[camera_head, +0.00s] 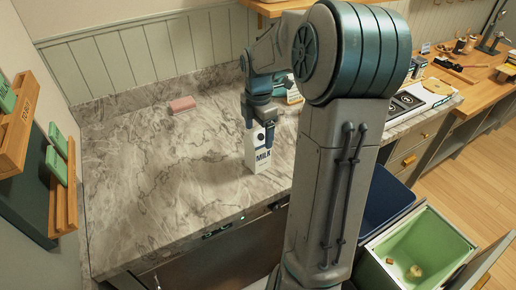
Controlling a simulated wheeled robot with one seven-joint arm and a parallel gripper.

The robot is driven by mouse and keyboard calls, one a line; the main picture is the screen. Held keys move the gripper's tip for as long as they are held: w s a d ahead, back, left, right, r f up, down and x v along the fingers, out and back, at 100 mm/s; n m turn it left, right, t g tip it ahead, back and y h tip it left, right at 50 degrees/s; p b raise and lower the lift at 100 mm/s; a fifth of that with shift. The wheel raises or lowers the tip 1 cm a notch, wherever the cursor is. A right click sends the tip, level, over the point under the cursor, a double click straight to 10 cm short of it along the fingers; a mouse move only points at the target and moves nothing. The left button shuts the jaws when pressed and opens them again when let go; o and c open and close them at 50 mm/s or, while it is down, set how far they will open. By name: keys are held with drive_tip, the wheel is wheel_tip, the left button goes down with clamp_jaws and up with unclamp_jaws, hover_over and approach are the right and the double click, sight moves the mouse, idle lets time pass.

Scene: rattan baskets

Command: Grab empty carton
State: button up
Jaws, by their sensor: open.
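A white milk carton (258,155) with dark "MILK" lettering stands upright on the grey marble counter, near its front edge. My gripper (262,124) comes down from above and is at the carton's top. Its fingers are open around or beside the carton's upper part; the near finger hides part of the top. I cannot tell whether they touch it. My own arm hides the counter to the right of the carton.
A pink sponge-like block (182,104) lies at the back of the marble counter (150,185); the left side is clear. A green bin (420,245) with scraps and a dark blue bin (383,205) stand below at right. A wooden rack (62,190) is at left.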

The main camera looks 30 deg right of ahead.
drive_tip(key=shift+f, duration=0.95)
drive_tip(key=c, duration=1.3)
drive_tip(key=shift+r, duration=0.1)
